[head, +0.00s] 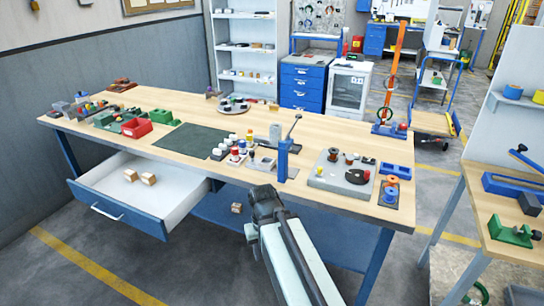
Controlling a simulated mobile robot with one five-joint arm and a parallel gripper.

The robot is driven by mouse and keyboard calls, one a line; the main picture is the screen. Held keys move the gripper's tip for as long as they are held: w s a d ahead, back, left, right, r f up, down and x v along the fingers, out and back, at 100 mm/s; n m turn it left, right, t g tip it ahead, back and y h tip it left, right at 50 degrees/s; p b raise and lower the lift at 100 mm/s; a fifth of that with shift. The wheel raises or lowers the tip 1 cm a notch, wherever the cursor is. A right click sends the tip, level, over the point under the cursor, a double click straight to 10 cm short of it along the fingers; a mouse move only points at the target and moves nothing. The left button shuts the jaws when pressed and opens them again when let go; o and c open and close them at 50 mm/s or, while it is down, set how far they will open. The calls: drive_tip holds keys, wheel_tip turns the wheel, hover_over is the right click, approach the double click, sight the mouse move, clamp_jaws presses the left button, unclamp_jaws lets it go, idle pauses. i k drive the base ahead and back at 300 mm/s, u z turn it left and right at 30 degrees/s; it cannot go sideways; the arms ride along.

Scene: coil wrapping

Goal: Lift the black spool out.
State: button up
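Dark spools stand on a pale grey board at the right end of the wooden bench: one dark brown or black spool (333,155), and another dark one (349,158) beside it. A low black round piece (357,176) lies near the board's front right corner. At this size I cannot tell which is the black spool. My arm rises from the bottom edge to a dark joint in front of the bench. I make out no fingers, and nothing held shows.
The bench's drawer (118,214) stands open at the left with small wooden blocks (148,178) inside. A blue post (283,160) stands at the bench's front edge. Orange and blue spools (390,195) sit right of the board. A second bench (515,250) is at the right.

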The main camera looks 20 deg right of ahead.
sight(332, 158)
drive_tip(key=u, duration=0.4)
drive_tip(key=i, duration=1)
drive_tip(key=z, duration=0.05)
